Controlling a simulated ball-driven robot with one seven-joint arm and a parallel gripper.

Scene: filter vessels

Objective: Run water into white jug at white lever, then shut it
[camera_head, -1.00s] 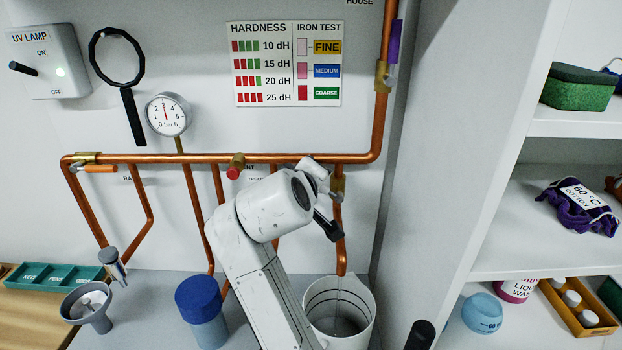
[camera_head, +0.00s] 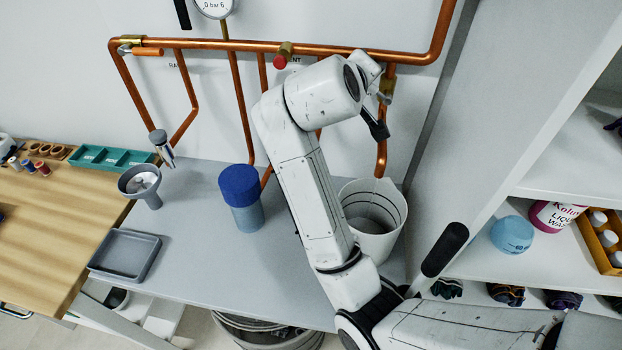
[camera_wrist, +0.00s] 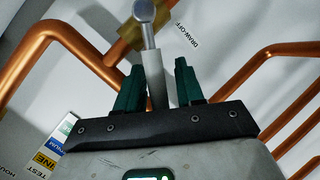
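The white jug (camera_head: 398,232) stands upright on the grey worktop below the copper draw-off spout (camera_head: 381,160). A thin stream seems to fall from the spout into it. Dark rings mark its inner wall; I cannot read the water level. The white lever (camera_wrist: 157,82) hangs from the brass draw-off valve (camera_wrist: 124,42) in the wrist view. My gripper (camera_wrist: 160,80) has its two green fingers either side of the lever, with a gap visible on the right, so it looks open around it. In the head view my arm hides most of the lever and fingers.
A blue-lidded container (camera_head: 241,200), a grey funnel cup (camera_head: 143,184) and a grey tray (camera_head: 125,255) stand left on the worktop. A red-knobbed valve (camera_head: 281,61) and an orange-handled valve (camera_head: 147,52) sit on the pipe. The shelf unit (camera_head: 500,130) closes off the right.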

